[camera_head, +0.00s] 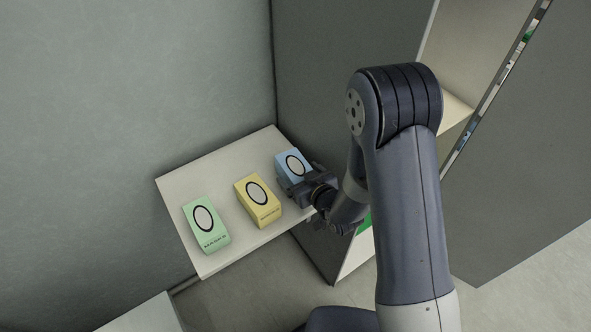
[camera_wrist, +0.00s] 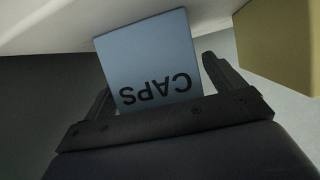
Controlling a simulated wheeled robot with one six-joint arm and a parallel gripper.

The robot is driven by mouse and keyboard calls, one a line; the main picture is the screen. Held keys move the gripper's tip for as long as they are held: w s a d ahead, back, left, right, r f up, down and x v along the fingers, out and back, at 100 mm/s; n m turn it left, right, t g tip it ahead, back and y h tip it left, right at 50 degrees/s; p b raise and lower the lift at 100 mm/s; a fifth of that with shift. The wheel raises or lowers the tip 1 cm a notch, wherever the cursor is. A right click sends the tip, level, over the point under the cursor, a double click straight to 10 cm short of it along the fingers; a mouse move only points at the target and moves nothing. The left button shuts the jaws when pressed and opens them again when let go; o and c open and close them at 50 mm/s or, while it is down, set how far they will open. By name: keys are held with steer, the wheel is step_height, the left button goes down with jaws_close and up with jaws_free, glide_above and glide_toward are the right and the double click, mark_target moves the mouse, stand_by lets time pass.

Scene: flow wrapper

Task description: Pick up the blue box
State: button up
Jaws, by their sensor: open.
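The blue box (camera_head: 290,162) stands at the right end of a white shelf (camera_head: 222,162) in the head view, with a white oval on its top face. My gripper (camera_head: 292,183) is at its near side, and my wrist hides part of the box. In the wrist view the blue box (camera_wrist: 150,62) shows its face with the upside-down word CAPS. It lies between the two open fingers of my gripper (camera_wrist: 158,85). A gap shows beside the right finger; I cannot tell whether the left finger touches the box.
A yellow box (camera_head: 258,201) stands to the left of the blue box, and a green box (camera_head: 206,225) farther left. The yellow box also shows at the right of the wrist view (camera_wrist: 280,45). A grey wall panel (camera_head: 325,75) rises close to the right of the shelf.

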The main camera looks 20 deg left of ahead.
steer(key=shift+w+a+f, duration=0.25)
steer(key=shift+w+a, duration=0.15)
steer(key=shift+a, duration=0.05)
steer(key=shift+c, duration=0.2)
steer(key=c, duration=1.1)
